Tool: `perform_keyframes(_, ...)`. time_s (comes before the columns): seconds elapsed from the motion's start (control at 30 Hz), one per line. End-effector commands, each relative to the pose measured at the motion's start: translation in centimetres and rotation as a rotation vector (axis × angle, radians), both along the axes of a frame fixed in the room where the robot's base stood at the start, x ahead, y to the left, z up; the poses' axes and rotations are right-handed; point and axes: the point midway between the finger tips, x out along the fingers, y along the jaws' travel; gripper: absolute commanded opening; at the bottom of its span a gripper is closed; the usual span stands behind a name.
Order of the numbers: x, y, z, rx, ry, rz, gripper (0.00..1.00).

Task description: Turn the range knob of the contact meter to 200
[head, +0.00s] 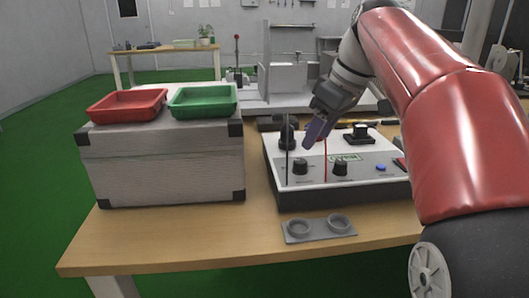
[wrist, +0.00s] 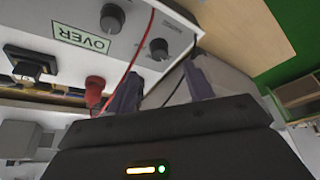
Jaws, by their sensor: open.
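The contact meter (head: 325,178) is a white-topped, dark-sided box on the table, also at the upper left of the wrist view (wrist: 45,15). Its left front black knob (head: 301,167) (wrist: 158,48) and right front black knob (head: 340,169) (wrist: 112,18) stand upright. Their labels are too small to read, so I cannot tell which is the range knob or its setting. The green display (head: 345,157) reads OVER in the wrist view (wrist: 80,38). My gripper (head: 314,134) (wrist: 162,82) is open above the meter's back left, behind the front knobs, apart from them.
A black lead (head: 287,163) and a red lead (head: 325,160) run across the panel close to my gripper. A grey two-cup holder (head: 319,227) lies in front. A grey case (head: 160,165) with a red tray (head: 128,104) and a green tray (head: 202,99) stands left.

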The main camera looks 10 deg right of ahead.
Motion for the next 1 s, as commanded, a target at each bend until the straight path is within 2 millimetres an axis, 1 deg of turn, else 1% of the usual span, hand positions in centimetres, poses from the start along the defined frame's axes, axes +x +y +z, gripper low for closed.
perform_keyframes(0.07, 0.4, -0.2, 0.1, 0.002, -0.002, 0.018, 0.52)
perform_keyframes(0.17, 0.6, 0.0, -0.6, 0.004, -0.002, 0.026, 0.52)
perform_keyframes(0.4, 1.6, 1.1, -4.2, 0.002, 0.0, 0.025, 0.52)
perform_keyframes(0.6, 2.3, 1.8, -6.4, 0.002, -0.002, 0.025, 0.52)
perform_keyframes(0.73, 2.5, 1.9, -6.9, 0.001, -0.004, 0.024, 0.52)
perform_keyframes(0.97, 2.5, 1.9, -6.9, 0.001, -0.004, 0.023, 0.52)
perform_keyframes(1.0, 2.5, 1.9, -6.9, 0.001, -0.004, 0.023, 0.48)
